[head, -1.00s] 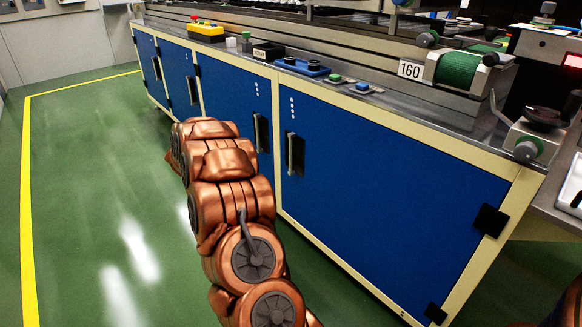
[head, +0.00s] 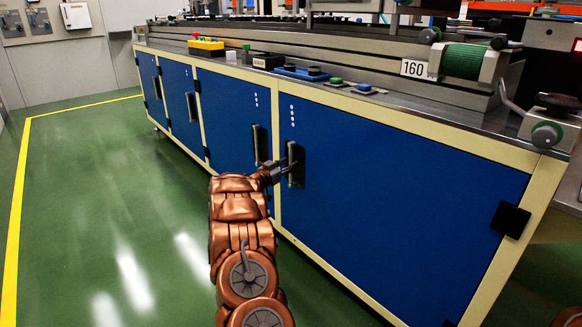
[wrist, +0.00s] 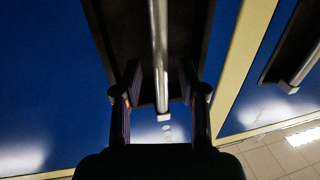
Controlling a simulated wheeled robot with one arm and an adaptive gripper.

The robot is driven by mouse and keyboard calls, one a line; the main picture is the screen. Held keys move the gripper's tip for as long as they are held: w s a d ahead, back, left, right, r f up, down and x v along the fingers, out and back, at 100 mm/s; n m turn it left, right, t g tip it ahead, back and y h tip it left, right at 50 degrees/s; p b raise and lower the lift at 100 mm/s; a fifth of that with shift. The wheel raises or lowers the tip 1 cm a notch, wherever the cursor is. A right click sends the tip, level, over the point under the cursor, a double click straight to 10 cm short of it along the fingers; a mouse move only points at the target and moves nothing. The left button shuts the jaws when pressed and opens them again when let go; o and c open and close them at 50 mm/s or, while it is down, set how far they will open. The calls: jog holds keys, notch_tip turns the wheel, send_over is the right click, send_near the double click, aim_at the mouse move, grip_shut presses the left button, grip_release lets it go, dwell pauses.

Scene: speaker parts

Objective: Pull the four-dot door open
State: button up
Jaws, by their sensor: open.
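The four-dot door (head: 390,200) is the large blue rightmost door, closed flush in its cream frame, with a column of white dots at its upper left. Its upright grey handle (head: 297,165) stands in a dark recess near the left edge. My gripper (head: 285,168) is at this handle. In the wrist view, the handle bar (wrist: 159,60) runs between my two open fingers, with gaps on both sides. Its end shows between the fingertips. In the head view, the fingertips partly overlap the handle and are small.
The neighbouring blue door (head: 228,115) is closed, with its own handle (head: 260,143) close to my gripper's left; that handle also shows in the wrist view (wrist: 300,65). Black hinges (head: 510,219) sit at the four-dot door's right edge. Green floor (head: 120,200) in front is clear.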

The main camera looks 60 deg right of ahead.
jog(key=shift+d, duration=1.15)
grip_shut()
